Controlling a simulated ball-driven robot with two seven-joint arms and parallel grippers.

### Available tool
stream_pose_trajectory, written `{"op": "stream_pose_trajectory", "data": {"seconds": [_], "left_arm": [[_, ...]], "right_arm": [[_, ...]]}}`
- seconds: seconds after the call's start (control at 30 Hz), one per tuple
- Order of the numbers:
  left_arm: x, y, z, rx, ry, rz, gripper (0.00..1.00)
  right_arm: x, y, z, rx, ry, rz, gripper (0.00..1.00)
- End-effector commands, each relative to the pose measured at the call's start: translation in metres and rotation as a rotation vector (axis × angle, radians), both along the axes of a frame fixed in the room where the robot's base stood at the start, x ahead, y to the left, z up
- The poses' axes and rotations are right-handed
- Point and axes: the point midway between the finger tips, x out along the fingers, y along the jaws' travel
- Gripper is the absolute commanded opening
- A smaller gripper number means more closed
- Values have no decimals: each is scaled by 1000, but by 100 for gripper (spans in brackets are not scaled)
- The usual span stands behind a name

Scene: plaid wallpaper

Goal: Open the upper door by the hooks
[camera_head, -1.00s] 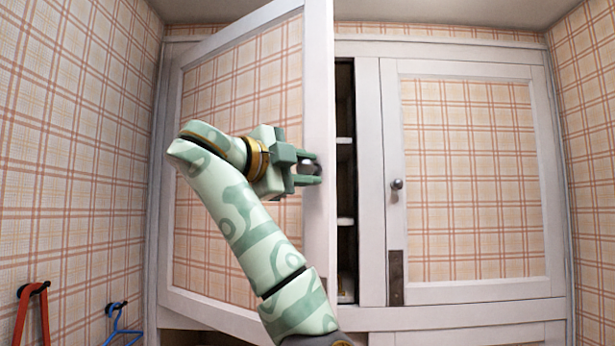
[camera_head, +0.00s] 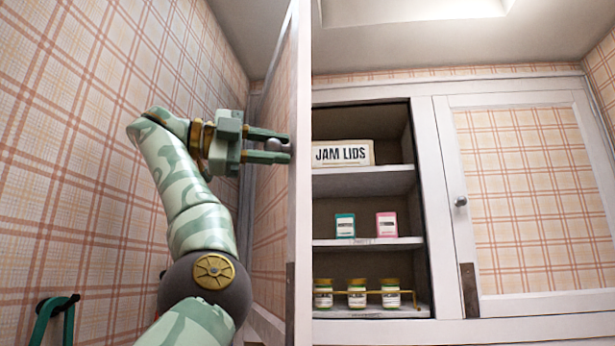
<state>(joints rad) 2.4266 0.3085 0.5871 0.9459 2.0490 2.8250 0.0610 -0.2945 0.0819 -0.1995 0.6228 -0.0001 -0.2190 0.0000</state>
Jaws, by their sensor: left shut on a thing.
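The upper left door (camera_head: 301,200) stands swung wide open and shows nearly edge-on, its plaid panel facing left. My left gripper (camera_head: 279,147) is shut on the door's round knob (camera_head: 274,145), with one finger above it and one below. A hook (camera_head: 60,303) with a green thing hanging from it is on the left wall, low in the picture. My right gripper is not in view.
The opened cupboard has shelves (camera_head: 365,181) with a JAM LIDS box (camera_head: 342,153), a teal box (camera_head: 345,225), a pink box (camera_head: 386,225) and several jars (camera_head: 357,294). The right door (camera_head: 530,200) with its knob (camera_head: 461,201) is closed.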

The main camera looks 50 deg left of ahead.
Motion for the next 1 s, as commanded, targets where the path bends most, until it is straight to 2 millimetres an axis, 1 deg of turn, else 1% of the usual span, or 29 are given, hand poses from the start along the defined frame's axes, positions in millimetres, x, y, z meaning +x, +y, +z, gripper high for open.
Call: {"op": "stream_pose_trajectory", "data": {"seconds": [0.03,0.23,0.4,0.7,0.73,0.77,1.0], "left_arm": [[-11,6,2,1,-16,0,0],[-26,12,3,1,-20,-27,0],[-30,12,3,1,-19,-36,0],[-30,12,3,1,-19,-36,0],[-29,12,3,1,-19,-37,36],[-29,12,3,2,-18,-37,38],[-28,11,2,1,-14,-39,38]], "right_arm": [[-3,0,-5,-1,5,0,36],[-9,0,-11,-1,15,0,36],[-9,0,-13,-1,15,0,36],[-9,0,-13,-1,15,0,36],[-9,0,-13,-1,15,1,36],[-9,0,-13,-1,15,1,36],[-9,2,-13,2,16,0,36]]}}
